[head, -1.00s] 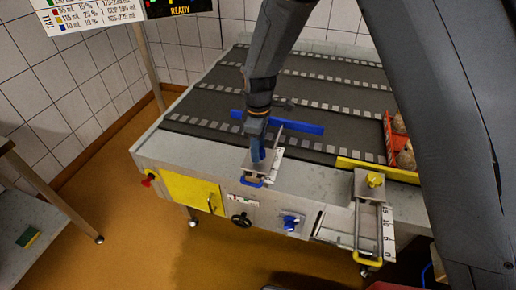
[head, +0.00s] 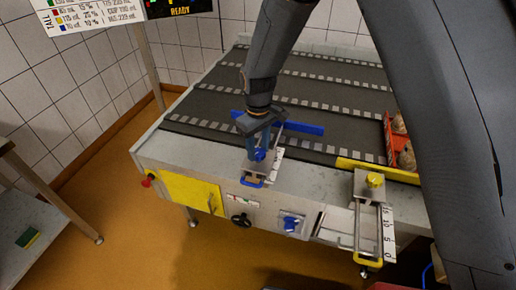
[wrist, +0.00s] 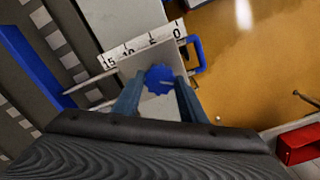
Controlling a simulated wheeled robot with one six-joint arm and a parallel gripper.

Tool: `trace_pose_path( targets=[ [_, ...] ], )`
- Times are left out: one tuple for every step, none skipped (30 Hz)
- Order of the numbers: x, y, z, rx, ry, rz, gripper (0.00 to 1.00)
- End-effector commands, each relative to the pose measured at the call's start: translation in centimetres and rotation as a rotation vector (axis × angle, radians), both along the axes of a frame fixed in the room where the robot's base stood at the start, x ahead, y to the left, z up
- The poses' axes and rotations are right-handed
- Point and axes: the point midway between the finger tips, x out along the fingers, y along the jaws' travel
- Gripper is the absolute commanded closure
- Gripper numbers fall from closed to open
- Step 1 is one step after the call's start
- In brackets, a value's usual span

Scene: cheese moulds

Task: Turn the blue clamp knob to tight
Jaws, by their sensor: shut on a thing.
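The blue clamp knob (wrist: 159,79) is a scalloped disc on a grey metal plate (wrist: 125,72) beside a white scale. In the wrist view my gripper (wrist: 158,88) has its two blue-grey fingers on either side of the knob, shut on it. In the head view my gripper (head: 256,150) points down at the near edge of the conveyor, and the blue knob (head: 260,155) shows between its fingers. A blue handle (head: 252,182) sticks out in front of the plate, and a blue guide bar (head: 300,128) lies behind it across the belt.
To the right are a yellow knob (head: 375,180), a yellow guide bar (head: 378,170) and a red crate (head: 390,140) with round items. The machine front has a blue switch (head: 291,223), a black handwheel (head: 241,220) and a yellow panel (head: 188,192).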

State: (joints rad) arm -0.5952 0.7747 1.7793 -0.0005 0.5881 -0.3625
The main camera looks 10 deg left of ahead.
Motion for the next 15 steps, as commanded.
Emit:
trace_pose_path(
  targets=[
    [0.09,0.08,0.11,0.002,-0.003,-0.004,0.84],
    [0.09,0.08,0.11,0.002,-0.003,-0.005,0.84],
    [0.09,0.08,0.12,0.002,-0.003,-0.006,0.84],
    [0.10,0.09,0.12,0.002,-0.003,-0.006,0.84],
    [0.10,0.09,0.12,0.002,-0.003,-0.006,0.84],
    [0.10,0.09,0.12,0.002,-0.003,-0.006,0.84],
    [0.10,0.09,0.12,0.002,-0.003,-0.006,0.84],
    [0.10,0.09,0.12,0.002,-0.003,-0.006,0.84],
    [0.10,0.09,0.12,0.002,-0.003,-0.006,0.84],
    [0.11,0.08,0.12,0.002,-0.003,-0.006,0.84],
    [0.11,0.08,0.12,0.002,-0.003,-0.006,0.84],
    [0.11,0.08,0.12,0.002,-0.003,-0.006,0.58],
    [0.11,0.08,0.12,0.002,-0.003,-0.006,0.53],
    [0.10,0.08,0.12,0.002,-0.003,-0.006,0.48],
    [0.09,0.07,0.10,0.002,-0.002,-0.006,0.43]
  ],
)
